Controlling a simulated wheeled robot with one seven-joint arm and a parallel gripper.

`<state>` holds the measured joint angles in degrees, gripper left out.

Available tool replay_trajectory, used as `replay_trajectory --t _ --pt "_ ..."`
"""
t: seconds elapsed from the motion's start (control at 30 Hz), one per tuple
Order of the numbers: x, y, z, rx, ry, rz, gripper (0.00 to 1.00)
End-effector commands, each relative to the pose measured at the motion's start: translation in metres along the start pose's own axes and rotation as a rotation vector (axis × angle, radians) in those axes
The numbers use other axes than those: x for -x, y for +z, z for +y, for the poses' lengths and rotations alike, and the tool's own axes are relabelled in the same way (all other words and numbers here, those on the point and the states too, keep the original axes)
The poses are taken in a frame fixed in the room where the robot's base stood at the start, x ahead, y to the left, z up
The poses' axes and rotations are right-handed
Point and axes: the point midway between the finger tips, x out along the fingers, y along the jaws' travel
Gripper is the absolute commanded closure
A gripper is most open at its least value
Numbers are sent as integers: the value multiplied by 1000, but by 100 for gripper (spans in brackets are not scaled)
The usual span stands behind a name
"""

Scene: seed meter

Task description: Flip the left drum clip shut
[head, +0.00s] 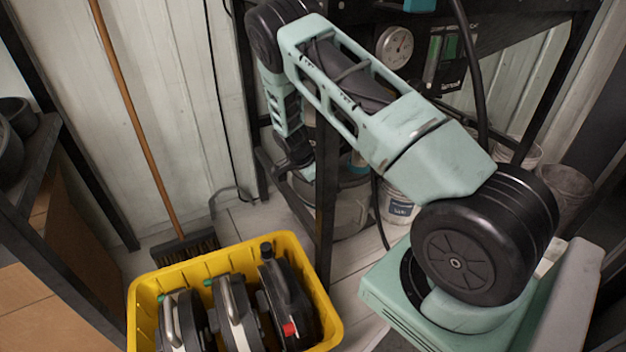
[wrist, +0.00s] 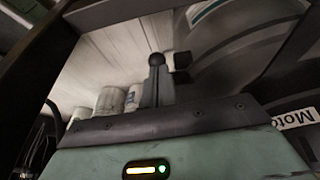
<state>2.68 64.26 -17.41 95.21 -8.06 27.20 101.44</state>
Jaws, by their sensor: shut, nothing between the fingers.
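In the wrist view my gripper (wrist: 156,62) is shut and empty, its fingers together in front of the dark palm edge. A large grey curved body (wrist: 235,45), possibly the drum, fills the upper right. A small dark block (wrist: 182,61) stands just right of my fingertips, beside the grey body. It may be the clip; I cannot tell which clip it is, how it is set, or whether my fingers touch it. In the head view my arm reaches up and bends down at the left of the dark stand; my fingers cannot be made out there.
A yellow crate (head: 332,318) with several dark machine units stands at the front. A broom (head: 186,247) leans on the wall behind it. A dial gauge (head: 394,46) sits on the dark stand. A grey tub (head: 345,212) and white bucket (head: 398,205) stand below.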

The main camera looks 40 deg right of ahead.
Motion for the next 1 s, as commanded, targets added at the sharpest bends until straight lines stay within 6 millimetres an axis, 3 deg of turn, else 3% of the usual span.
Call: replay_trajectory --t 1.0 --pt "-9 8 0 -4 0 88 100"
